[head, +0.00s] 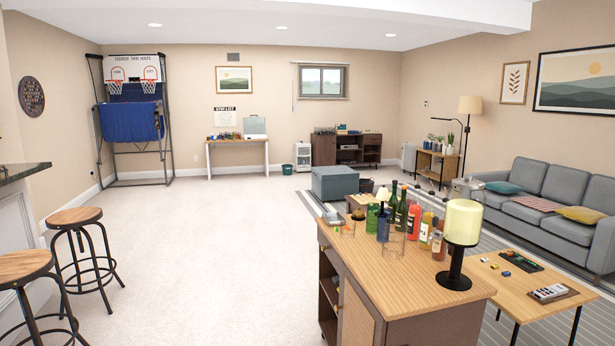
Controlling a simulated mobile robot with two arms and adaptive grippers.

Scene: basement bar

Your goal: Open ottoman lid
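The ottoman (334,187) is a grey-blue upholstered box in the middle distance of the head view, right of centre. Its lid (334,171) looks closed and lies flat on top. It stands on the carpet beyond the wooden bar cabinet, at the edge of the striped rug. The bottles on the cabinet do not cover its lid. Neither of my grippers shows in the head view.
A wooden cabinet (400,290) with bottles and a lamp (461,225) stands close at front right. Bar stools (75,218) stand at left. A low table (530,300) and grey sofa (540,195) are at right. Open carpet (215,240) lies between the stools and cabinet.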

